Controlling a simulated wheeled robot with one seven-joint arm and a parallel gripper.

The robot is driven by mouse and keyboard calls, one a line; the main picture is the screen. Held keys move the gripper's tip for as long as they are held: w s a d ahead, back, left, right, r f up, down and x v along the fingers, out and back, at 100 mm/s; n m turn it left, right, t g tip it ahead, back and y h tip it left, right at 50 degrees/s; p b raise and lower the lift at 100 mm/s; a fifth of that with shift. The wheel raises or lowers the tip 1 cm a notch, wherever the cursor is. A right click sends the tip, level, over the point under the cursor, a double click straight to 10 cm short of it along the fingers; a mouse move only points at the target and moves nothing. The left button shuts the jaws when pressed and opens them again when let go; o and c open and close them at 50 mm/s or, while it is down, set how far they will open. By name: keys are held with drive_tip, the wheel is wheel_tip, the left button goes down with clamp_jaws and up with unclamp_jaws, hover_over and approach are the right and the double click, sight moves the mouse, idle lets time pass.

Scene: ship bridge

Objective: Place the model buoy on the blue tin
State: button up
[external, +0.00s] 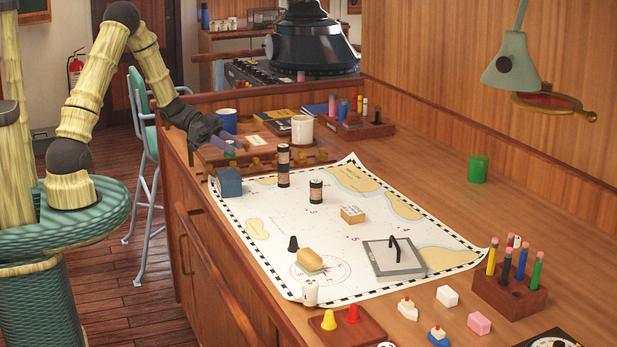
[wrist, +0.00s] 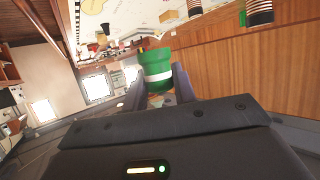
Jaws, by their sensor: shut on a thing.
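The model buoy is a green cylinder with a white band, held between my fingers in the wrist view (wrist: 157,66). My gripper (external: 225,143) is shut on it, above the far left part of the chart desk in the external view. Only a little green of the buoy shows there. My gripper also shows in the wrist view (wrist: 158,88).
A dark blue block (external: 229,182) sits at the chart's left corner, nearer than my gripper. Two dark striped cylinders (external: 283,165) (external: 316,191) stand on the chart (external: 272,205). A white mug (external: 302,129) is right of my gripper. A green cylinder (external: 478,169) stands by the wall.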

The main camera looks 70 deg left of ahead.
wheel_tip(320, 180, up, 3)
drive_tip(key=p, duration=0.2)
hover_over(228, 174)
drive_tip(key=shift+d+f+n+t+y, duration=0.1)
drive_tip(key=shift+f+n+t+y, duration=0.2)
drive_tip(key=shift+n, duration=0.1)
drive_tip(key=shift+f+p, duration=0.45)
drive_tip(key=shift+f, duration=2.45)
drive_tip(key=shift+f+p, duration=0.5)
drive_tip(key=shift+f, duration=1.6)
drive_tip(key=shift+f, duration=0.1)
drive_tip(key=o, duration=0.9)
drive_tip(key=shift+w, duration=0.1)
drive_tip(key=shift+o, duration=0.2)
